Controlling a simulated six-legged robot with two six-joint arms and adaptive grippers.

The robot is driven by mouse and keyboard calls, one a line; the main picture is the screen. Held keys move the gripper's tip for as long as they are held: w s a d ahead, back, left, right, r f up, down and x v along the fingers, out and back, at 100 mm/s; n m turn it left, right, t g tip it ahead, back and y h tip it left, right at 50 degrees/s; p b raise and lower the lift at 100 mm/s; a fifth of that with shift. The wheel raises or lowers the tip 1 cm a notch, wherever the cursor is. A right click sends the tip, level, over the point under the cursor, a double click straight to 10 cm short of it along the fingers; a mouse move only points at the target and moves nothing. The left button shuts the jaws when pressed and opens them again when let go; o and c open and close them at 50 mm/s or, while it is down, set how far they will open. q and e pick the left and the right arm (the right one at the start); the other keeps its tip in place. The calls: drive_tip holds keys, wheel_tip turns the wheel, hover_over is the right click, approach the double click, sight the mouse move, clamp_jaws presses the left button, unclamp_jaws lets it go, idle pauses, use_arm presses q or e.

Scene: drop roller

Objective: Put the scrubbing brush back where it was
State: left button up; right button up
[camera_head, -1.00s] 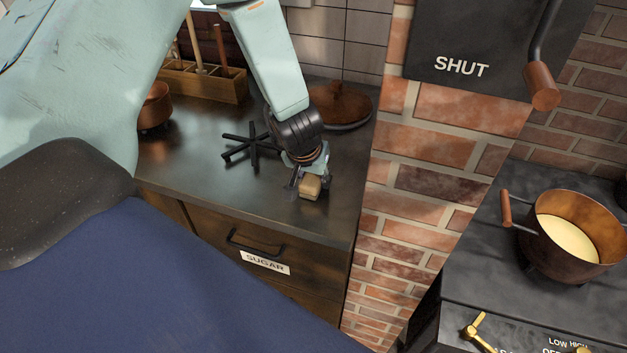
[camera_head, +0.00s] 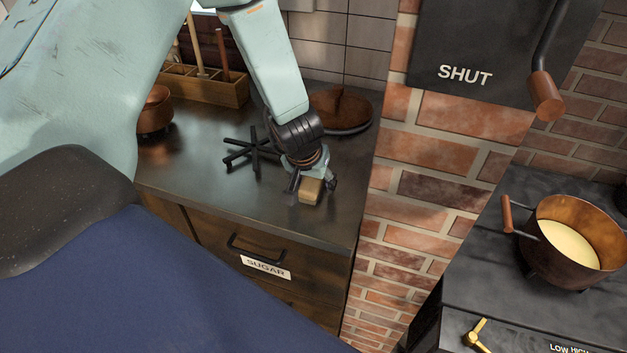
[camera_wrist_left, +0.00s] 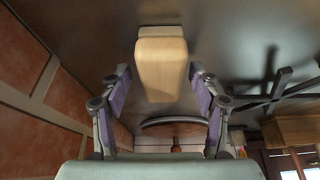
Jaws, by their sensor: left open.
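The scrubbing brush (camera_head: 311,191) is a small tan wooden block on the dark counter near its front right corner. It also shows in the left wrist view (camera_wrist_left: 162,66), where a paler strip lies along its far end. My left gripper (camera_head: 311,185) is just above the brush and points down at it. In the left wrist view my left gripper (camera_wrist_left: 160,90) has its fingers spread on both sides of the brush, with gaps between the pads and the wood. The brush's bristles cannot be made out. My right gripper is not in view.
A black star-shaped stand (camera_head: 254,150) lies on the counter left of the gripper. A round brown lidded pan (camera_head: 342,110) is behind it. A brick pillar (camera_head: 420,200) borders the counter on the right. A copper pot (camera_head: 154,112) and a wooden rack (camera_head: 215,88) stand at the back left.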

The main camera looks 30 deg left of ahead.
use_arm(q)
drive_tip(key=p+v, duration=0.5)
drive_tip(key=v, duration=0.5)
drive_tip(key=shift+s+r, duration=0.1)
drive_tip(key=shift+r, duration=0.2)
drive_tip(key=s+d+f+g, duration=0.1)
drive_tip(key=s+d+f, duration=0.1)
drive_tip(key=s+f, duration=0.3)
drive_tip(key=s+d+f+m+g, duration=0.1)
drive_tip(key=s+f, duration=0.4)
drive_tip(key=s, duration=0.8)
drive_tip(key=s+d+f+m+g+h, duration=0.1)
drive_tip(key=s+d+f, duration=0.3)
drive_tip(key=s, duration=0.5)
drive_tip(key=shift+s+f+g+p, duration=0.35)
drive_tip(key=shift+f+g, duration=0.25)
drive_tip(key=shift+f, duration=0.2)
drive_tip(key=shift+d+f, duration=0.1)
